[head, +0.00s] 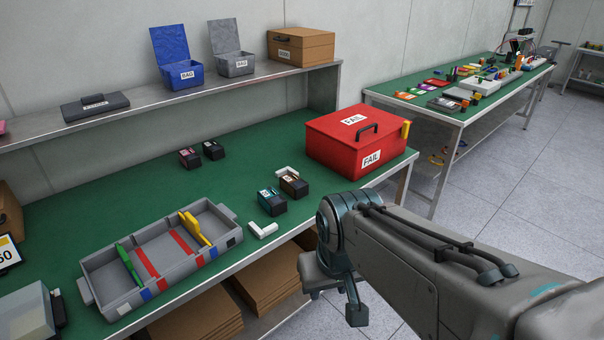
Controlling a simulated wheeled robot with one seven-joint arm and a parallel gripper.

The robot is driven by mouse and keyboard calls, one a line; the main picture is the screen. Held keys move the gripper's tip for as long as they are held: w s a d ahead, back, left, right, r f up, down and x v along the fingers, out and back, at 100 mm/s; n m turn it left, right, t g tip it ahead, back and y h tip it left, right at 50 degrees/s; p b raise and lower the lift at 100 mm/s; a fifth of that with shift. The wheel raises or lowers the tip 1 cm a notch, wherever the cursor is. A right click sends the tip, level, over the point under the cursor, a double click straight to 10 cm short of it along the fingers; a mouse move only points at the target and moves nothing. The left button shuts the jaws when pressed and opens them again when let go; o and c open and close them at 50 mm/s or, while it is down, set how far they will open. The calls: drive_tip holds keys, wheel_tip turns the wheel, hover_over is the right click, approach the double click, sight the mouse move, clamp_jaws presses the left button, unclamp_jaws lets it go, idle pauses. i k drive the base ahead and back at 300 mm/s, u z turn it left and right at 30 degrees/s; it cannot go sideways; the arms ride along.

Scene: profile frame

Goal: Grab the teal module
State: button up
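The teal module (271,201) is a small dark block with a teal top. It sits on the green bench top, just left of a similar brown-topped module (293,183). A white L-shaped bracket (262,230) lies in front of it, and another (286,171) lies behind the brown module. My gripper (335,301) hangs past the bench's front edge, to the right of and nearer than the teal module. Its fingertips look apart, with nothing seen between them. The teal module is in clear view, apart from my gripper.
A red FAIL box (356,143) stands at the bench's right end. A grey tray (110,296) with coloured dividers is at front left. Red-topped (190,158) and dark (213,150) modules sit farther back. A shelf (135,107) runs above the rear.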

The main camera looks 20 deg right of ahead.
sight(270, 199)
drive_tip(key=z, duration=0.2)
drive_tip(key=i, duration=1.2)
drive_tip(key=u, duration=0.45)
